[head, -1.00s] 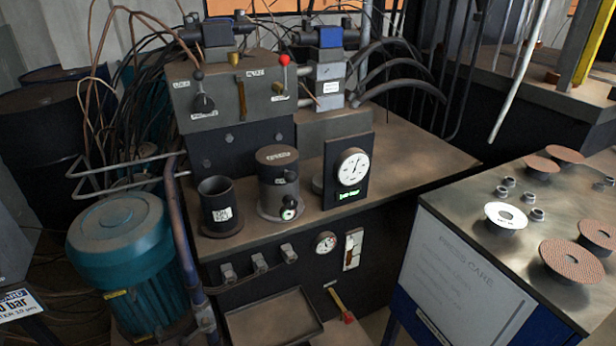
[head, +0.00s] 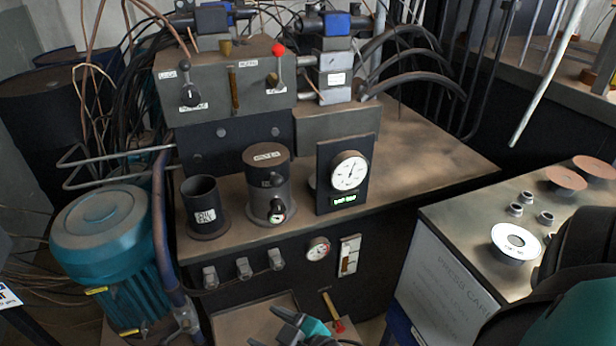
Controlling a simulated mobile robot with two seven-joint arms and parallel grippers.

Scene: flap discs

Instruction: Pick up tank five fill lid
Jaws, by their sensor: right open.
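No lid marked as tank five's is readable in the head view. A dark open-topped cylinder with a small white label (head: 202,190) stands on the bench at left; its mouth is uncovered. Beside it stands a capped cylinder (head: 268,170) with a labelled brown top. My right gripper (head: 300,325) shows partly at the bottom edge, open and apart from these things. My left gripper is not in view.
The dial gauge (head: 349,172) stands on the bench (head: 415,155). The cart (head: 460,222) carries reddish discs (head: 566,178) and several small metal rings (head: 527,197). My right arm hides the cart's right part. A red-tipped handle (head: 332,312) is near my gripper. The blue-green motor (head: 105,225) stands at left.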

